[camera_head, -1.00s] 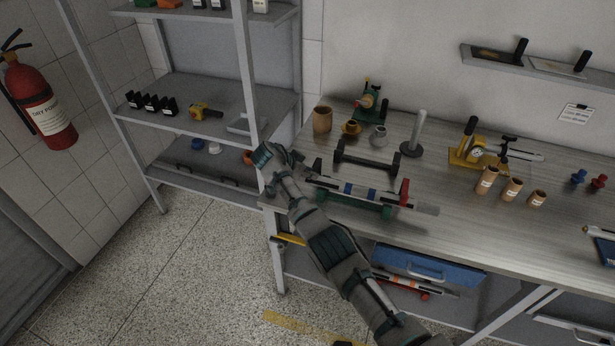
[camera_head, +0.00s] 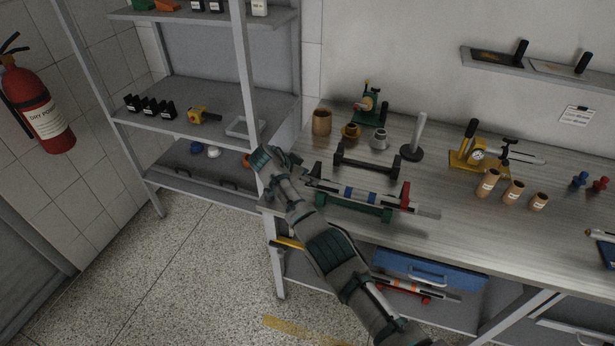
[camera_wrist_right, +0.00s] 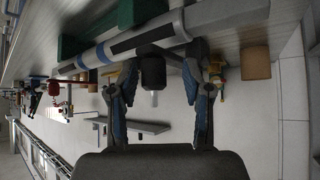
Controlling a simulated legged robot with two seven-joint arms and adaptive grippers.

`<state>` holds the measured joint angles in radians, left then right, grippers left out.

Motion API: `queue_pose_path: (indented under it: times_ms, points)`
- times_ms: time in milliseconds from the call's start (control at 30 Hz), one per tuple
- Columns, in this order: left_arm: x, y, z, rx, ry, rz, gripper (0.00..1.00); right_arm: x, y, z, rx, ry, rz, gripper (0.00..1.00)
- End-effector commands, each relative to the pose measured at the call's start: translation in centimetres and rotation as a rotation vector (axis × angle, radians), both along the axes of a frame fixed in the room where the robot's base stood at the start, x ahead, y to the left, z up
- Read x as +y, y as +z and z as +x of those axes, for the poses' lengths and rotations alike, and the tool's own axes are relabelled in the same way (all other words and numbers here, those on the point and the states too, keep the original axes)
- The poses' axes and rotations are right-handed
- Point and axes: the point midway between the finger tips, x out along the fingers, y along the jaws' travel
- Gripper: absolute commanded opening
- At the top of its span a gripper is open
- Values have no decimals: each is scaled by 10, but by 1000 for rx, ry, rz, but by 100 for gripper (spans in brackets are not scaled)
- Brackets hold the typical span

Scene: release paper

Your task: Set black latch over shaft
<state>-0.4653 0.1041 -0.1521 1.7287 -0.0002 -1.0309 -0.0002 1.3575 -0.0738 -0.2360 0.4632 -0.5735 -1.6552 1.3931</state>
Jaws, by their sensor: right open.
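A shaft (camera_head: 358,193) with silver, blue and dark bands lies across a green cradle (camera_head: 350,207) at the bench's front left. An upright red piece (camera_head: 405,195) stands near its right end. My right gripper (camera_head: 265,160) is at the left of the shaft, by the bench's left edge. In the right wrist view, the shaft (camera_wrist_right: 115,48) passes close in front of the open, empty fingers (camera_wrist_right: 160,55). A dark rounded piece (camera_wrist_right: 152,72) shows between them; I cannot tell whether it is the black latch. My left gripper is out of view.
Behind the shaft are a black stand (camera_head: 365,165), a post on a round base (camera_head: 412,152) and a brown cup (camera_head: 321,122). Several tan cups (camera_head: 513,190) and a yellow gauge fixture (camera_head: 470,155) are farther right. A shelf rack (camera_head: 205,95) stands left.

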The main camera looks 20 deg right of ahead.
Motion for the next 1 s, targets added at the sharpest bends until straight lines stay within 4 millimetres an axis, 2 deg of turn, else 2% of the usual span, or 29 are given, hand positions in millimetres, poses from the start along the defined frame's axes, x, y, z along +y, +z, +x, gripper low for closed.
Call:
queue_pose_path:
  times_ms: [167,633,800,1000]
  points:
    - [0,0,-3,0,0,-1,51,7,7,-1,0,0,-1,50]
    - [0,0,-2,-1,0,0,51,73,72,-13,1,1,0,50]
    - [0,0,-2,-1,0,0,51,83,81,-16,4,1,0,50]
    - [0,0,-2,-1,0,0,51,84,82,-16,3,0,0,50]
